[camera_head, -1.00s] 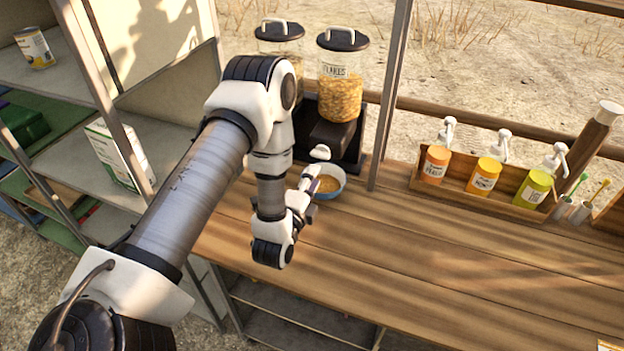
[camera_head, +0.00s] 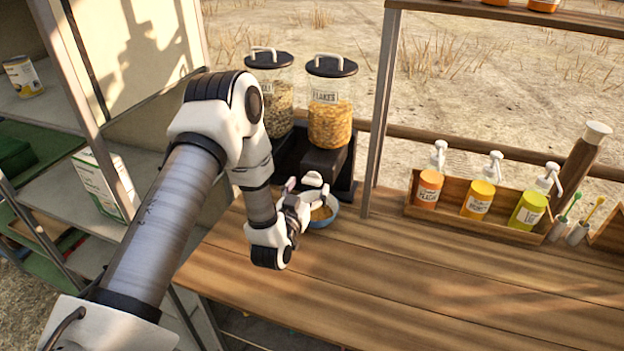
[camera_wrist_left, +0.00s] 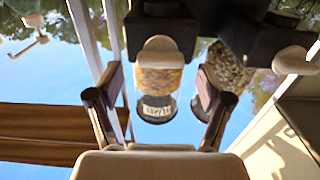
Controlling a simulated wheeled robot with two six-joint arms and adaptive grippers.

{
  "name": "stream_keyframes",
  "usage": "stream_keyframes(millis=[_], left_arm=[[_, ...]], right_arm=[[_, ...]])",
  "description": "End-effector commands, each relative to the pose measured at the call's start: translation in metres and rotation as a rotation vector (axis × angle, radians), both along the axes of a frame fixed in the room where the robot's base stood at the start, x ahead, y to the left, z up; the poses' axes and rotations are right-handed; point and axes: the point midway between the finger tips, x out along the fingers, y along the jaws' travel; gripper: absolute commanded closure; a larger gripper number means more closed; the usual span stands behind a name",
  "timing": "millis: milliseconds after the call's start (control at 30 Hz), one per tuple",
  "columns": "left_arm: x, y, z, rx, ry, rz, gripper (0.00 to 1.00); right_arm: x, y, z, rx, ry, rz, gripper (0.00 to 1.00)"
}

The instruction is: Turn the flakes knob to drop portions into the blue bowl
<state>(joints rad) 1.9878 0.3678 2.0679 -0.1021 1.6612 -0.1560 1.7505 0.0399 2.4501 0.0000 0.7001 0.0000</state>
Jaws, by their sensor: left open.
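The flakes dispenser (camera_head: 329,122) is a clear jar of orange flakes with a black lid, on a dark stand at the counter's back. Its pale knob (camera_head: 314,179) sticks out at the front, above the blue bowl (camera_head: 323,223), which has brownish-orange contents. My left gripper (camera_head: 307,192) is open in front of the knob, over the bowl's left side. In the upside-down left wrist view, the knob (camera_wrist_left: 160,44) lies between and beyond the spread fingers (camera_wrist_left: 158,88); I cannot tell whether they touch it. My right gripper is not in view.
A second dispenser (camera_head: 276,104) with darker contents stands left of the flakes. A post (camera_head: 379,115) rises just right of the stand. A wooden caddy (camera_head: 468,222) holds sauce bottles further right. The counter's front (camera_head: 420,290) is clear.

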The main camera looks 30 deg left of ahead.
Motion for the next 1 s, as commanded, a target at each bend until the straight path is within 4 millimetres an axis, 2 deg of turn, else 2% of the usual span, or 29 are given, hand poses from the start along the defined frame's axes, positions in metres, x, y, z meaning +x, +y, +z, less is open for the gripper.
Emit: stream_keyframes(millis=[100,200,467,500,633,1000], left_arm=[[0.02,0.005,0.003,0.002,-0.001,-0.001,0.21],[0.03,0.007,0.002,0.002,-0.001,-0.001,0.21],[0.033,0.008,0.0,0.001,0.001,-0.001,0.21],[0.033,0.008,0.0,0.001,0.001,-0.001,0.35],[0.033,0.008,0.0,0.001,0.001,-0.001,0.81],[0.033,0.008,0.0,0.02,0.005,0.0,0.81]], right_arm=[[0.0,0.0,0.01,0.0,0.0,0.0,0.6],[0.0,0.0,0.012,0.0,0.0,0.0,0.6],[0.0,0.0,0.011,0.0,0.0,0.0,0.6],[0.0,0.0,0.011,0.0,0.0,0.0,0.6],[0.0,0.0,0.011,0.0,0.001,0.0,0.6],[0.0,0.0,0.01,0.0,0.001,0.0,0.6]])
